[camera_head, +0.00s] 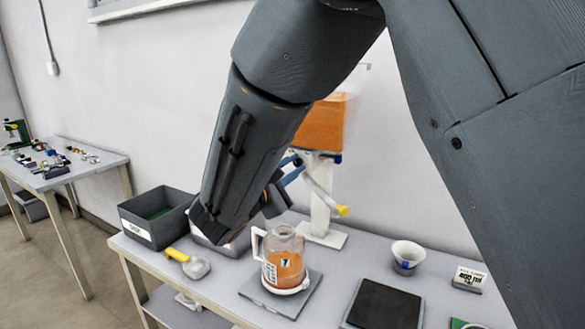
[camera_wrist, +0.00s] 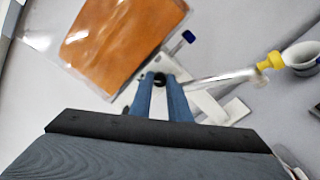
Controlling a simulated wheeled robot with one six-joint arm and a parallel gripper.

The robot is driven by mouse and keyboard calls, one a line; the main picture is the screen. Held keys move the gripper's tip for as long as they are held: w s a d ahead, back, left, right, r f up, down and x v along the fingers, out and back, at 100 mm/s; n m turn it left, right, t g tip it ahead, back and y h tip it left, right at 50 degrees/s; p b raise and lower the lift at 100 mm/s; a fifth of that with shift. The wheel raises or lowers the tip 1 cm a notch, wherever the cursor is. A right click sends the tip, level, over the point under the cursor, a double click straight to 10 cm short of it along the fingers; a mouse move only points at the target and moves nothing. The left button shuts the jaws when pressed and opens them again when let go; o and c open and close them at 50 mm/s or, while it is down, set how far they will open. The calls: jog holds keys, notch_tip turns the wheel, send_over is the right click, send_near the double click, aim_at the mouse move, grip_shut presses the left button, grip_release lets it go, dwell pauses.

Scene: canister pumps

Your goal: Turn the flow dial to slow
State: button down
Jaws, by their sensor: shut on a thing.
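The canister pump has an orange-filled canister (camera_head: 325,122) on a white stand (camera_head: 320,195) at the back of the table. It also shows in the wrist view (camera_wrist: 118,42). A pale pipe with a yellow tip (camera_head: 342,211) slants out from it. The dial's marks and pointer are hidden or too small to read. In the head view my gripper (camera_head: 292,168) is partly behind my arm.
A glass jug (camera_head: 284,262) with orange liquid stands on a grey plate (camera_head: 263,300) below the pump. A grey bin (camera_head: 155,215), a yellow-handled scoop (camera_head: 188,263), a white cup (camera_head: 407,256) and a black pad (camera_head: 384,305) share the table. A blue knob (camera_wrist: 188,37) sits near the canister.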

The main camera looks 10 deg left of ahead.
jog(key=shift+n, duration=0.9)
jog(key=c, duration=1.9)
grip_release()
jog(key=shift+c, duration=0.2)
jog(key=b+v, duration=0.1)
jog(key=v, duration=0.7)
jog(key=shift+b, duration=0.35)
jog(key=shift+a, duration=0.1)
